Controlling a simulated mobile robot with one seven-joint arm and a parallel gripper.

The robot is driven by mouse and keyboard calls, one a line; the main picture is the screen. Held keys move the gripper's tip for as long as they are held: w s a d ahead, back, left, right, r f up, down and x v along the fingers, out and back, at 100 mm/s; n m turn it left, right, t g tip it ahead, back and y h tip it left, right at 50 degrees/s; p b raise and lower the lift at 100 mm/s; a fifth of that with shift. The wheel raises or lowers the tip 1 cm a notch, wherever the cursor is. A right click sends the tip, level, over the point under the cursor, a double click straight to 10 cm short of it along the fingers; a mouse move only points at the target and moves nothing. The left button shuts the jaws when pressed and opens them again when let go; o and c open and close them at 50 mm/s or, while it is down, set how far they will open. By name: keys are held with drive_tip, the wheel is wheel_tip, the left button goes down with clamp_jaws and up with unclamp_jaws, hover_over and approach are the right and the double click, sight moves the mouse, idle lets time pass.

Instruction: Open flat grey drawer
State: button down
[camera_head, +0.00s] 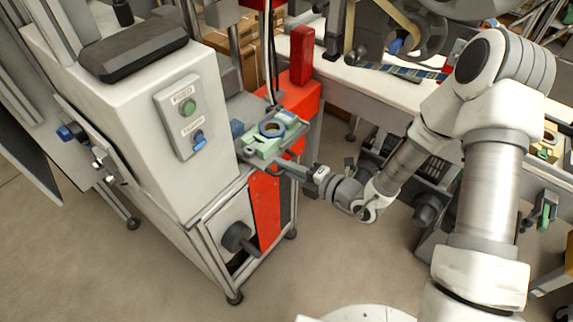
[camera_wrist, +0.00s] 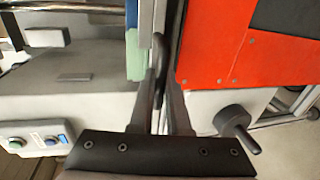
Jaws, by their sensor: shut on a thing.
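The flat grey drawer (camera_head: 246,108) juts from the side of the white machine (camera_head: 148,105) in the head view. My gripper (camera_head: 283,170) is at the drawer's front edge. In the wrist view my gripper (camera_wrist: 163,85) has its fingers closed around a dark, narrow handle (camera_wrist: 159,52). Much of the handle is hidden by the fingers, and a strip of the green fixture (camera_wrist: 136,55) shows beside it.
A red panel (camera_head: 267,205) and a dark round knob (camera_head: 237,237) are below the drawer. A red post (camera_head: 301,55) stands behind it. A white workbench (camera_head: 390,92) with reels is at the back right. The floor (camera_head: 330,255) in front is clear.

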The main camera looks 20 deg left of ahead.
drive_tip(key=c, duration=0.9)
unclamp_jaws()
drive_tip(key=shift+d, duration=0.1)
drive_tip(key=p+v, duration=0.3)
drive_tip(key=v, duration=1.4)
drive_tip(key=shift+s, duration=0.2)
drive_tip(key=shift+r, duration=0.1)
